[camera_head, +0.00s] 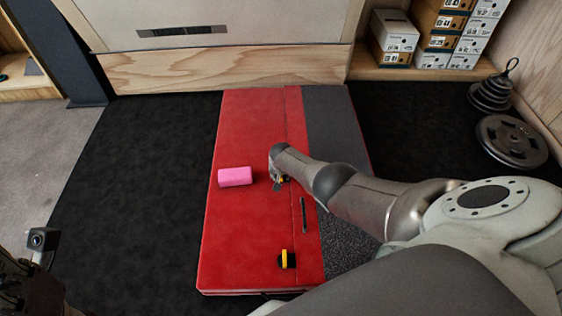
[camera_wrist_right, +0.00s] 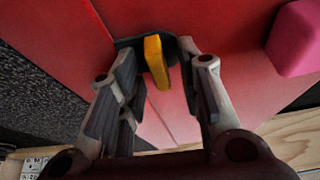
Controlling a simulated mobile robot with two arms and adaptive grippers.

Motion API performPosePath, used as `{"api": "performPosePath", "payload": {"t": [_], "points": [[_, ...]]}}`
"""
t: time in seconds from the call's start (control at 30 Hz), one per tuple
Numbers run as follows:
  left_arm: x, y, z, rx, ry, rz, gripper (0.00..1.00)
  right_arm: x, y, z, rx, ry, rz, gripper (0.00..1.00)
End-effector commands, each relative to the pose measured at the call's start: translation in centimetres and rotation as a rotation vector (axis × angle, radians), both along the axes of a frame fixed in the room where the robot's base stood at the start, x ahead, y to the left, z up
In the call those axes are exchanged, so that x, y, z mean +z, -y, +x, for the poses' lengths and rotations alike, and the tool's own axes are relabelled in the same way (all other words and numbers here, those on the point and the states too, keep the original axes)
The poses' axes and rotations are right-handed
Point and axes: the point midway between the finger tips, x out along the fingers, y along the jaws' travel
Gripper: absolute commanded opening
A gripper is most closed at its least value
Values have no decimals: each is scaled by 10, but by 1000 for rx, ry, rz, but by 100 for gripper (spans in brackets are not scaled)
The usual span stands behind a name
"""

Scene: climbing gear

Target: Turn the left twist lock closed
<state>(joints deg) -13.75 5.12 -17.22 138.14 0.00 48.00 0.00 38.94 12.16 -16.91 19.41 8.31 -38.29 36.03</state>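A red crash pad (camera_head: 245,235) lies on the floor with two twist locks along its seam. One yellow twist lock (camera_head: 288,258) sits near the pad's front edge. The other yellow twist lock (camera_wrist_right: 156,60) is at my right gripper; in the head view my arm mostly hides it. My right gripper (camera_wrist_right: 159,52) points down at this lock. Its fingers stand apart, one on each side of the yellow lever, with a visible gap on both sides. The lever stands on a dark base. My left gripper's fingers are out of sight; dark parts of my left arm show at bottom left.
A pink block (camera_head: 235,177) lies on the pad, left of the right gripper; it also shows in the wrist view (camera_wrist_right: 297,38). A dark handle (camera_head: 303,214) lies between the locks. Weight plates (camera_head: 512,141) and shoe boxes (camera_head: 394,32) are at the back right.

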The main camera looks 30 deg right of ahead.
Motion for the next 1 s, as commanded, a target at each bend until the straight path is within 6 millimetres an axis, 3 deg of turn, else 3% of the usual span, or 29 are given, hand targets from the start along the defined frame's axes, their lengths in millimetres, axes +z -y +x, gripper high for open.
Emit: {"api": "performPosePath", "payload": {"t": [0.47,1.0], "points": [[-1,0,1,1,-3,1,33,10,-2,-3,1,0,0,33],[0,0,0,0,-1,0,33,47,-10,-17,1,1,0,33]]}}
